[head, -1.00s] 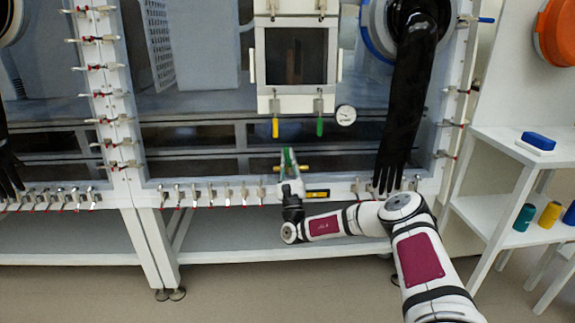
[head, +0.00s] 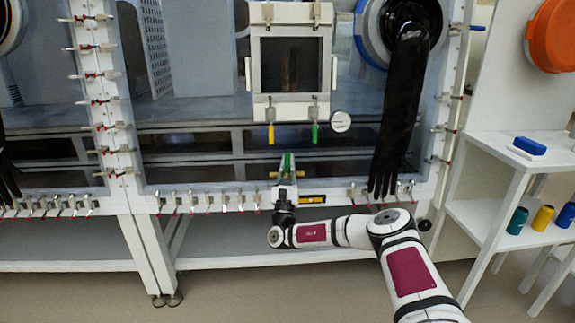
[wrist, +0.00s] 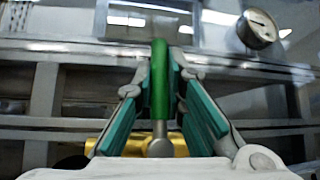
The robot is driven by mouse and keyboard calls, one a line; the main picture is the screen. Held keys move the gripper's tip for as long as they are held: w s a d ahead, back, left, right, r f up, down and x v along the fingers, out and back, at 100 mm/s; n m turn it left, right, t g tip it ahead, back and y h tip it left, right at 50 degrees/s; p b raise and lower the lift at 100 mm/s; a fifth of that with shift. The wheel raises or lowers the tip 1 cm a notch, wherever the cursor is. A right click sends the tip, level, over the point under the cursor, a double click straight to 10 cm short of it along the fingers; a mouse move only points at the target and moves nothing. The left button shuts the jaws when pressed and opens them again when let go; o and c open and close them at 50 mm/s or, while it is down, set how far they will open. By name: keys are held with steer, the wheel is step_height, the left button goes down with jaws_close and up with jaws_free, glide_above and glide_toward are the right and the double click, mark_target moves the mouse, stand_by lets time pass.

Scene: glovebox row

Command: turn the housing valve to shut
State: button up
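The valve's green handle (wrist: 159,95) stands upright in the wrist view, with a grey metal stem (wrist: 160,140) at its foot. A yellow cylinder (wrist: 100,148) lies crosswise behind the stem. My gripper (wrist: 163,68) has its two teal-padded fingers on either side of the green handle. The fingers look spread, with gaps beside the handle's lower part; contact at the tips cannot be told. In the head view my gripper (head: 287,158) points up at the front of the glovebox, below the hatch, and hides most of the valve.
A round gauge (head: 341,121) sits up and right of my gripper. A black glove (head: 395,125) hangs to the right. Several small taps line the lower rail.

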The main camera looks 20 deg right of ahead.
steer(key=o, duration=0.4)
steer(key=shift+d+f, duration=0.1)
steer(key=shift+d, duration=0.05)
steer(key=v, duration=1.2)
